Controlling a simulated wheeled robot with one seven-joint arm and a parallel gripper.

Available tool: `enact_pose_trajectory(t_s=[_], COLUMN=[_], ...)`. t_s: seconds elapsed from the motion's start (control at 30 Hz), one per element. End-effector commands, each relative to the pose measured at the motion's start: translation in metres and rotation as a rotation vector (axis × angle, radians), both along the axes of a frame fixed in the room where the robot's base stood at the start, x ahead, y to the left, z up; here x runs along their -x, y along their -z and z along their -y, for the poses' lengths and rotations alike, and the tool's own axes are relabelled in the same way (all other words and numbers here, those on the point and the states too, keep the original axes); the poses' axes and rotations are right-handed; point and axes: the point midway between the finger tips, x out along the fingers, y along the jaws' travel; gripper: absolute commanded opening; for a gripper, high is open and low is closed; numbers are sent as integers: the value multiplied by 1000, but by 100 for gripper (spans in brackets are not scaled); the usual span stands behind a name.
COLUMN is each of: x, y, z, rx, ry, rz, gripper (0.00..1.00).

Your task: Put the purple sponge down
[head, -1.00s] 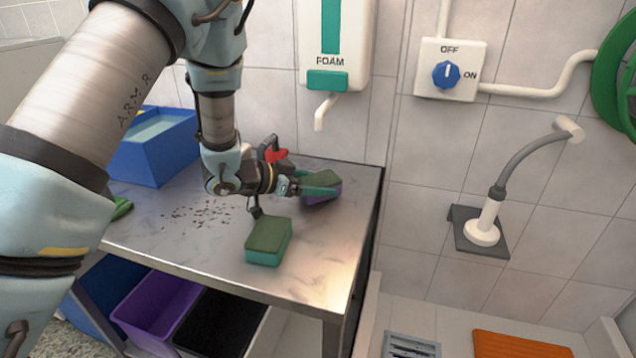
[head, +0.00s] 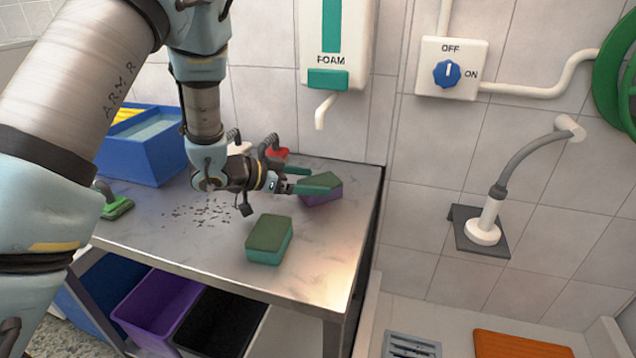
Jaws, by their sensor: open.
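The purple sponge (head: 322,198), with a dark green top, lies on the metal table (head: 215,250) near its back right corner. My gripper (head: 312,180) is open, with its green fingers at the sponge's left side and top edge. The near finger ends close to the sponge's left side; whether it touches the sponge I cannot tell. The sponge appears to rest on the table top.
A teal sponge (head: 268,242) with a green top lies nearer the front edge. Dark specks (head: 200,215) are scattered left of it. A red-based brush (head: 277,152) and a green brush (head: 115,205) are on the table, as is a blue bin (head: 140,160).

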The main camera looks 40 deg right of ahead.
Motion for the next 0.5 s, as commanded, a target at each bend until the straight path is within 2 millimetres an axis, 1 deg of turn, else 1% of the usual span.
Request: enact_pose_trajectory(t_s=[0.03, 0.1, 0.3, 0.4, 0.5], x=[-4, -7, -15, -18, -19], y=[-3, -11, -27, -33, -37], z=[-11, -25, -61, -74, -82], rx=[3, 5, 6, 6, 6], ry=[-4, -4, -3, -3, -1], rz=[1, 2, 3, 3, 2], gripper=[100, 100, 100, 100, 100])
